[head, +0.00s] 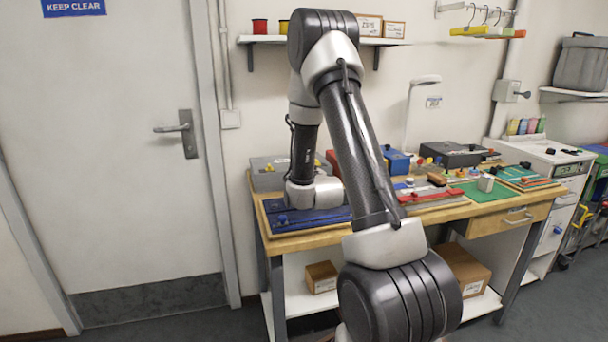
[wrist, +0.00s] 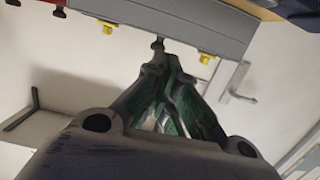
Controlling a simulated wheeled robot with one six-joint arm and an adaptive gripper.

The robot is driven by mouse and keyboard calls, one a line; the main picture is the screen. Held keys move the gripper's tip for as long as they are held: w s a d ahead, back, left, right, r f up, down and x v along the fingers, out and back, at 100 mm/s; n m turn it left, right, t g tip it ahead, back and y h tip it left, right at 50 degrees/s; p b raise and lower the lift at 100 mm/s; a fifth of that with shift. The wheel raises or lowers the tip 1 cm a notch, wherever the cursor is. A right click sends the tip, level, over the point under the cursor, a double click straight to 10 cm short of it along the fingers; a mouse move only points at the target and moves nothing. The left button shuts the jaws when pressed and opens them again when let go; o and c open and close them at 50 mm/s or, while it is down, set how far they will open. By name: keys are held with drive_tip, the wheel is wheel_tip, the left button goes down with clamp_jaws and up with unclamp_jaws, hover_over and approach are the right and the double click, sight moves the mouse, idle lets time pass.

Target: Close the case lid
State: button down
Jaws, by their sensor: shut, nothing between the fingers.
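A grey case (head: 266,177) stands at the back left of the workbench, partly hidden behind my arm. In the wrist view a grey panel with yellow fittings (wrist: 180,24) crosses the top, probably part of this case. I cannot tell whether its lid is raised or down. My gripper (wrist: 163,68) is shut and empty, its tips close to the panel's edge by a small grey stub; I cannot tell whether they touch. My gripper is hidden in the head view. A black case (head: 452,154) lies at the back right of the bench.
The workbench (head: 415,214) also holds a blue tray (head: 283,219) in front, a blue box (head: 397,160), a red tray (head: 436,198) and a green mat (head: 482,191). A shelf (head: 262,39) hangs above. A closed door (head: 110,150) is at the left.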

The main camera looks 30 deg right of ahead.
drive_tip(key=shift+v, duration=1.5)
drive_tip(key=s+a+r+n+g+y, duration=0.2)
drive_tip(key=s+a+r+g+y, duration=0.25)
drive_tip(key=s+a+r, duration=0.55)
drive_tip(key=s+a+r+g, duration=0.1)
drive_tip(key=s+g, duration=0.1)
drive_tip(key=s, duration=0.6)
drive_tip(key=s+a+r+g, duration=0.1)
drive_tip(key=s+g, duration=0.1)
drive_tip(key=s, duration=0.7)
drive_tip(key=s+a+r+n+g, duration=0.1)
drive_tip(key=s+g, duration=0.2)
drive_tip(key=s, duration=0.6)
drive_tip(key=shift+a+r, duration=0.35)
drive_tip(key=shift+a, duration=0.05)
